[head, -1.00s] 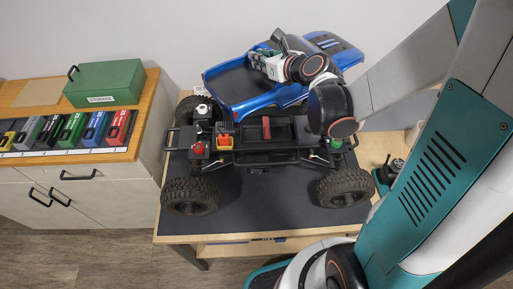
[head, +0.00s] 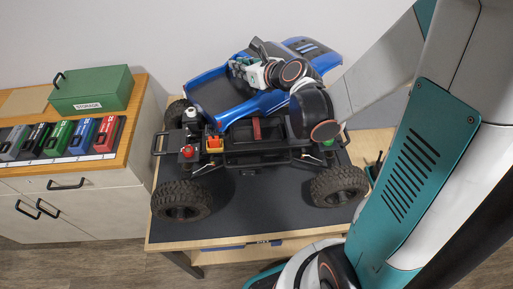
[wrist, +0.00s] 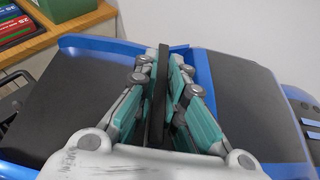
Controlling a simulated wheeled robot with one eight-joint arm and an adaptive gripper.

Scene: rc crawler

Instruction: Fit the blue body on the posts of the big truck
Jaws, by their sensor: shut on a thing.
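The blue body (head: 216,97), with dark panels, is in the air over the far side of the big truck's black chassis (head: 262,158). It looks tilted and covers part of the chassis in the head view. My gripper (head: 243,70) is shut on a thin dark upright part of the body. In the wrist view my gripper (wrist: 160,85) has this dark strip between its teal pads, with the blue body (wrist: 88,45) on both sides. The posts cannot be made out clearly; my wrist and the body hide much of the far side.
The chassis stands on a dark mat (head: 250,210) on a wooden table. At the left, a cabinet carries a green storage box (head: 92,90) and a row of coloured cases (head: 58,138). A wall is behind. The mat's front is clear.

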